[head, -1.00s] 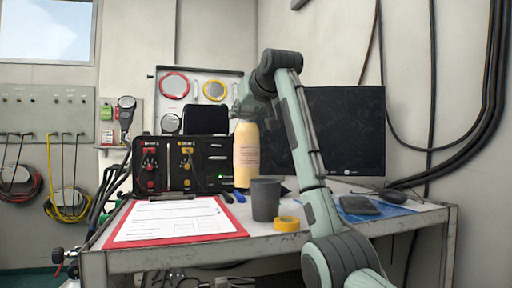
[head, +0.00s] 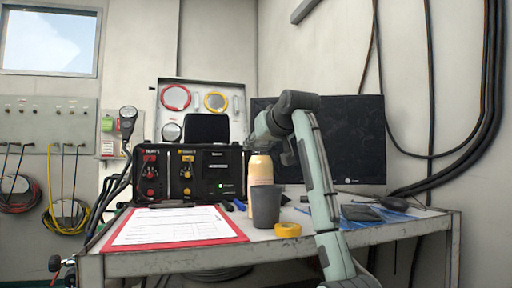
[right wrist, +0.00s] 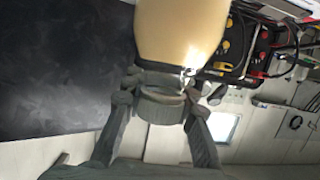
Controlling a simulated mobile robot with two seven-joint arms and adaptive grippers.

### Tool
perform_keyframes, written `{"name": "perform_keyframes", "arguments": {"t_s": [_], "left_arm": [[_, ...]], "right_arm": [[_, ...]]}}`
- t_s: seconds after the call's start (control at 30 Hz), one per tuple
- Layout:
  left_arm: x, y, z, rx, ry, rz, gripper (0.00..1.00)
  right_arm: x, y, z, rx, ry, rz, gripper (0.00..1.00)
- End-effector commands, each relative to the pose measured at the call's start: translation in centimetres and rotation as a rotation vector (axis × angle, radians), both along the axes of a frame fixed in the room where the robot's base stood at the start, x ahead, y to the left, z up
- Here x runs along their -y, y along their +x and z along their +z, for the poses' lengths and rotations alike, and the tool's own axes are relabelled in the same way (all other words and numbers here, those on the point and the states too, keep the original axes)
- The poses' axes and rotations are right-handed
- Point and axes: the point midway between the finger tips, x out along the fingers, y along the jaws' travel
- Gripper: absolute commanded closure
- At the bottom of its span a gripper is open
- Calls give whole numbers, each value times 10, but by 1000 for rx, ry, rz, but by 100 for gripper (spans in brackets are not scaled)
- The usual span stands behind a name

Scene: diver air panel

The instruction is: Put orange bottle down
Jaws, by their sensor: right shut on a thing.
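The pale orange bottle (head: 261,168) stands upright behind a dark grey cup (head: 266,207) on the workbench, in the head view. The cup hides its lower end, so I cannot tell whether it touches the bench top. My right gripper (head: 262,146) is shut on the bottle's top end. In the right wrist view the bottle (right wrist: 178,30) fills the top middle, with the right gripper's fingers (right wrist: 160,98) around its narrow end. My left gripper is not in view.
The workbench (head: 200,262) also holds a red clipboard (head: 172,227), yellow tape roll (head: 287,230), black air panel (head: 205,172), monitor (head: 345,135) and dark flat device (head: 360,213). The cup stands close in front of the bottle.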

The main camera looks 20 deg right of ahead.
Motion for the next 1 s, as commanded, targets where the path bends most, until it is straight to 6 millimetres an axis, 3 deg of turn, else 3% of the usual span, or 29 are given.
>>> {"name": "perform_keyframes", "arguments": {"t_s": [0.03,0.23,0.6,0.77,1.0], "left_arm": [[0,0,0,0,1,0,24],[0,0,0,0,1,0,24],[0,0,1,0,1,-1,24],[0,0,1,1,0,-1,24],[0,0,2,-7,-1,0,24]], "right_arm": [[0,0,-1,0,0,0,78],[0,0,-1,-1,0,0,53],[0,-2,3,1,0,-1,53],[3,-24,10,4,0,-1,53],[7,-74,26,5,-1,0,53]]}}
